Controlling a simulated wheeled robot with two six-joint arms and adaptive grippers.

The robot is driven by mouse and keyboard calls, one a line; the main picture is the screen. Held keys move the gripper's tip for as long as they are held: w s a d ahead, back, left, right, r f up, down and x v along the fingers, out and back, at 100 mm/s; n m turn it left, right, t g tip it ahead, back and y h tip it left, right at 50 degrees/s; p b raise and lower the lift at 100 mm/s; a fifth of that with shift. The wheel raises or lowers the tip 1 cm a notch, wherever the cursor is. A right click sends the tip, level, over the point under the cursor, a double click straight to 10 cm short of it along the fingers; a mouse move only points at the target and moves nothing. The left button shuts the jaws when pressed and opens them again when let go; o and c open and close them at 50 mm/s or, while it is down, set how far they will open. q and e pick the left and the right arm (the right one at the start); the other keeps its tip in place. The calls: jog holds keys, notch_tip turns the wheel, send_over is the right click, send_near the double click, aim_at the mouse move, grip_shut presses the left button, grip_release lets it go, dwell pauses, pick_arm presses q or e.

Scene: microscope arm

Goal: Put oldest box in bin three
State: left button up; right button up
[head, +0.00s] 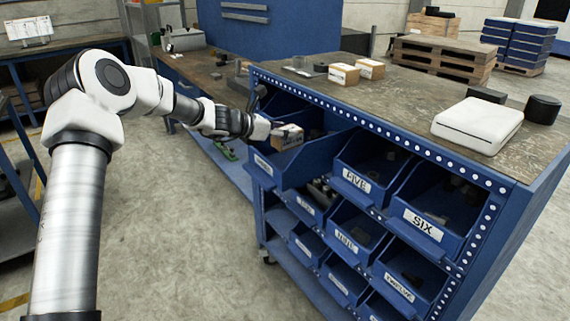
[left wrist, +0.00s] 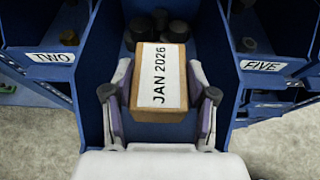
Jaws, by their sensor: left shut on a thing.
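My left gripper (head: 275,135) is shut on a small cardboard box (head: 288,137) with a white label. In the left wrist view the box (left wrist: 158,85) reads JAN 2026 and sits between the two fingers (left wrist: 160,110). The gripper holds it over or inside a blue bin (head: 318,160) that juts out from the rack. That bin's label is not legible in the head view and is hidden in the wrist view. Dark round parts (left wrist: 175,30) lie in the bin. Two similar boxes, one (head: 343,75) beside another (head: 371,68), stand on the bench top. My right gripper is not in view.
Neighbouring bins are labelled TWO (left wrist: 52,57) and FIVE (left wrist: 262,66); a bin SIX (head: 423,225) is further right. More bins fill the lower rows. A white flat device (head: 477,125) and a black cylinder (head: 543,109) stand on the bench top.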

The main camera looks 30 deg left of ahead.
pick_arm(q)
notch_tip(320, 180, down, 7)
jog(key=shift+w+a+f+b, duration=0.1)
jog(key=shift+w+a+b, duration=0.05)
jog(key=shift+b, duration=0.35)
jog(key=shift+f, duration=0.1)
jog(key=o, duration=1.5)
